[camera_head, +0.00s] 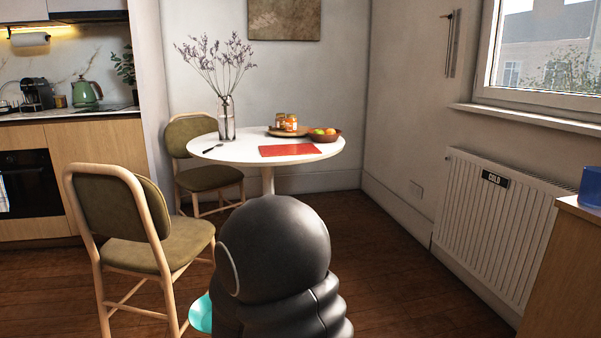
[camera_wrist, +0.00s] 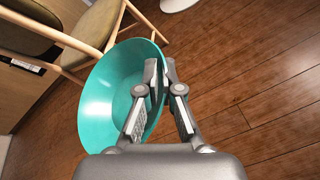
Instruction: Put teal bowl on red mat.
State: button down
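The teal bowl (camera_wrist: 107,95) is in my gripper (camera_wrist: 158,75), seen in the wrist view. The fingers are closed on its right rim, one inside and one outside. The bowl hangs above the wooden floor. In the head view only a slice of the teal bowl (camera_head: 201,314) shows left of my arm, which hides the rest and the gripper. The red mat (camera_head: 290,150) lies flat on the round white table (camera_head: 240,152), well ahead of my arm. The mat's top is bare.
On the table stand a vase with dry stems (camera_head: 226,118), a tray with jars (camera_head: 288,131), a fruit bowl (camera_head: 324,136) and a dark utensil (camera_head: 212,149). A near chair (camera_head: 137,225) stands at left, another chair (camera_head: 205,177) behind. Floor right of the table is clear.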

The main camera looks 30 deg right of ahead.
aim_at(288, 149)
jog(key=k, duration=0.2)
jog(key=z, duration=0.95)
jog(key=i, duration=0.75)
jog(key=z, duration=0.05)
